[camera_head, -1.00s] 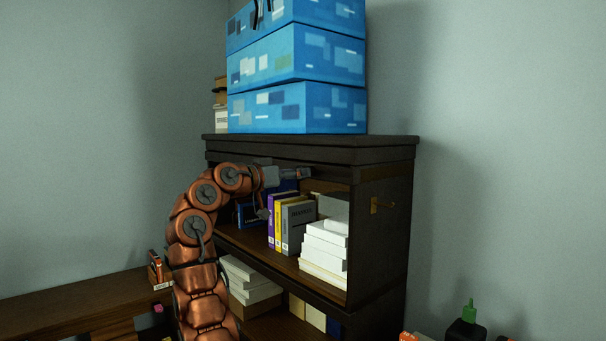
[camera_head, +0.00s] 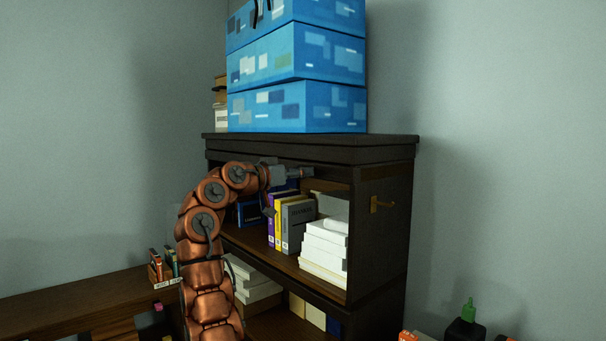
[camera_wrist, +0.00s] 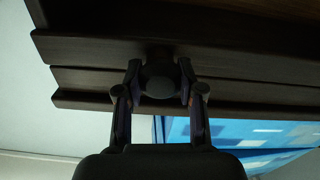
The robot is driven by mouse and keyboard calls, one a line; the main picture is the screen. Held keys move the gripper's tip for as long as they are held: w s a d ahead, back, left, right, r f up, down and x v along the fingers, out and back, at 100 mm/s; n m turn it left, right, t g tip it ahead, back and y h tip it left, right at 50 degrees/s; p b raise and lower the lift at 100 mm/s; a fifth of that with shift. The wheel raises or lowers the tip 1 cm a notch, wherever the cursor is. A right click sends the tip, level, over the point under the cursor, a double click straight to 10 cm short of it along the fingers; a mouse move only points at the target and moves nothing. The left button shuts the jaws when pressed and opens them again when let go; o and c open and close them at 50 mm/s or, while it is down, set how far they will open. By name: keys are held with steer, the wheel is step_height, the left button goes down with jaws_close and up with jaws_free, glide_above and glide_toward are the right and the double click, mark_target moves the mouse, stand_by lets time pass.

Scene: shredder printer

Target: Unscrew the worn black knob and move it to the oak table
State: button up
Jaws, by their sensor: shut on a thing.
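A dark, rounded knob (camera_wrist: 160,82) shows in the wrist view at the edge of dark wooden boards. My gripper (camera_wrist: 159,70) has one finger on each side of it and is shut on it. Whether the knob is still attached to the wood cannot be told. In the head view my gripper (camera_head: 306,172) is just under the top of the dark bookcase (camera_head: 385,230), and I cannot make out the knob there. A brown wooden table (camera_head: 80,303), possibly the oak one, lies at the lower left.
Blue patterned boxes (camera_head: 297,107) are stacked on the bookcase. Books (camera_head: 290,222) and white box-like items (camera_head: 325,250) fill the shelf below my gripper. Small books (camera_head: 160,270) stand on the table's far end.

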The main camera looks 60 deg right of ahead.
jaws_close()
steer(key=shift+f+n+b, duration=0.2)
steer(key=shift+n+b, duration=0.4)
steer(key=shift+b, duration=0.45)
steer(key=o, duration=1.1)
jaws_free()
steer(key=shift+r, duration=0.2)
steer(key=shift+c, duration=0.2)
steer(key=shift+v, duration=1.2)
